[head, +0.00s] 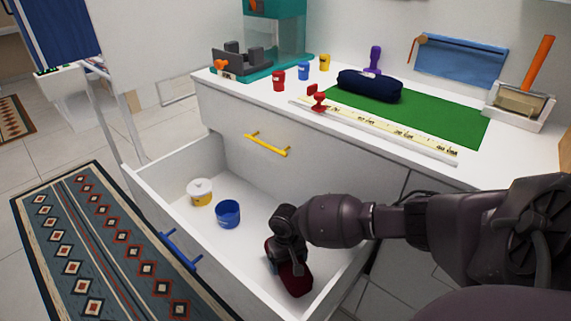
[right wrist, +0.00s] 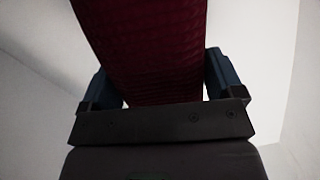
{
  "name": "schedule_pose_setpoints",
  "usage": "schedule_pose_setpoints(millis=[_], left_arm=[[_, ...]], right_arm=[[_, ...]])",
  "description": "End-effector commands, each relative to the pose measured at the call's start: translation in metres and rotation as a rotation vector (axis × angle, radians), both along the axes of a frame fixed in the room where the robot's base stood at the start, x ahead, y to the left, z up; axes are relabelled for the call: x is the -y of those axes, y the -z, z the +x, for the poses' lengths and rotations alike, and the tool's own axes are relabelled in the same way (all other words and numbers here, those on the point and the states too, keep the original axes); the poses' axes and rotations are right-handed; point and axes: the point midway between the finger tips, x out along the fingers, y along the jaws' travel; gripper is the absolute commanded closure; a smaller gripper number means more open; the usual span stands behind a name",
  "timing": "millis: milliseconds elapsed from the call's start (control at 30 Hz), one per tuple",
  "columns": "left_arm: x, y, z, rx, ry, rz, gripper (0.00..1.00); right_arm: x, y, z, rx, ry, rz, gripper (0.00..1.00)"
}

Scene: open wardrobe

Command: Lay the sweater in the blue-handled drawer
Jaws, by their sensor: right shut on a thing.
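The sweater (head: 295,280) is a dark red bundle inside the open blue-handled drawer (head: 150,183), near its right end. In the right wrist view the sweater (right wrist: 150,50) is dark red with a knitted texture and sits between the two fingers. My right gripper (head: 283,262) reaches down into the drawer and is shut on the sweater. I cannot tell whether the sweater touches the drawer floor. The blue handle (head: 181,249) is on the drawer's front. My left gripper is not in view.
A white-and-yellow lidded tub (head: 200,192) and a blue cup (head: 228,214) stand in the drawer, left of the sweater. Above is a closed drawer with a yellow handle (head: 266,144). The countertop (head: 240,93) holds a green mat (head: 430,116), a navy pouch (head: 369,86) and small cups.

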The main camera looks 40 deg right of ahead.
Motion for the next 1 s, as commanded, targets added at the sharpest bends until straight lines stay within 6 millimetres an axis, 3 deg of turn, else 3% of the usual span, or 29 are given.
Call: schedule_pose_setpoints(millis=[300, 767, 800, 867, 1000], left_arm=[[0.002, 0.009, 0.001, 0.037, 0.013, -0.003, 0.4], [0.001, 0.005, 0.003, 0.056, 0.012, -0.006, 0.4], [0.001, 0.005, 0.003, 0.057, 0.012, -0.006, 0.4], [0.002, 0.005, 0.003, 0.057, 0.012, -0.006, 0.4], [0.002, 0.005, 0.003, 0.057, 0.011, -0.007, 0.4]], right_arm=[[0.0, 0.043, -0.005, -0.013, 0.001, 0.0, 0.41], [0.0, 0.043, -0.001, -0.002, 0.0, 0.001, 0.41], [0.0, 0.042, -0.001, -0.002, 0.0, 0.0, 0.07], [0.0, 0.042, -0.001, -0.002, 0.0, 0.0, 0.0], [0.0, 0.042, -0.001, -0.002, 0.0, 0.0, 0.0]])
